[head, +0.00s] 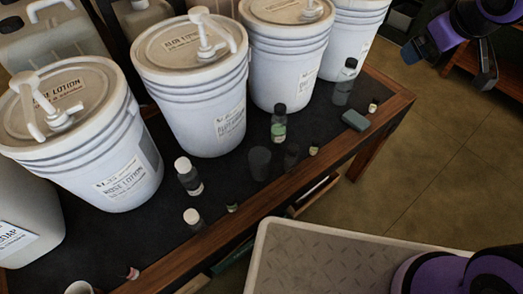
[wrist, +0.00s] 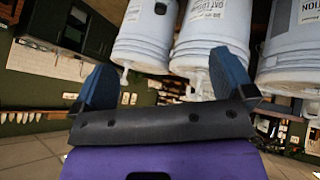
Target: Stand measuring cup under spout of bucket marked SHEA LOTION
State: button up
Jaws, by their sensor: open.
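White pump buckets stand in a row on a dark-topped table. In the head view, the left bucket (head: 120,150) reads ROSE LOTION and the one beside it (head: 195,90) seems to read ALOE LOTION. Labels on the third bucket (head: 285,60) and the far right bucket (head: 352,35) are too small to read surely; I cannot tell which is SHEA LOTION. A dark cup (head: 260,163), possibly the measuring cup, stands before the buckets. My gripper (head: 452,62) is open and empty at upper right, away from the cup. Its fingers show in the wrist view (wrist: 165,78), with buckets beyond.
Small bottles stand along the table front, including a green-labelled one (head: 279,125) and white-capped ones (head: 188,177). A grey-green block (head: 355,120) lies near the right end. A white cup (head: 78,287) is partly visible at lower left. The floor (head: 440,150) right of the table is clear.

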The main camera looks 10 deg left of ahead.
jog(key=w+a+f+n+y, duration=0.2)
jog(key=w+a+f+n, duration=0.15)
jog(key=a+f, duration=0.45)
jog(key=n+g+y, duration=0.6)
jog(key=n+g, duration=0.2)
send_near(259, 156)
notch_tip(259, 156, up, 5)
jog(key=s+d, duration=0.1)
jog(key=s, duration=0.1)
jog(key=shift+s+d+f+x, duration=0.1)
jog(key=shift+s+x, duration=0.05)
jog(key=shift+x, duration=1.7)
jog(key=shift+s+d+f+x, duration=0.1)
jog(key=shift+x, duration=1.7)
jog(key=shift+s+d+x, duration=0.1)
jog(key=shift+s+x, duration=0.05)
jog(key=shift+x, duration=1.7)
jog(key=c, duration=1.3)
jog(key=shift+r, duration=0.1)
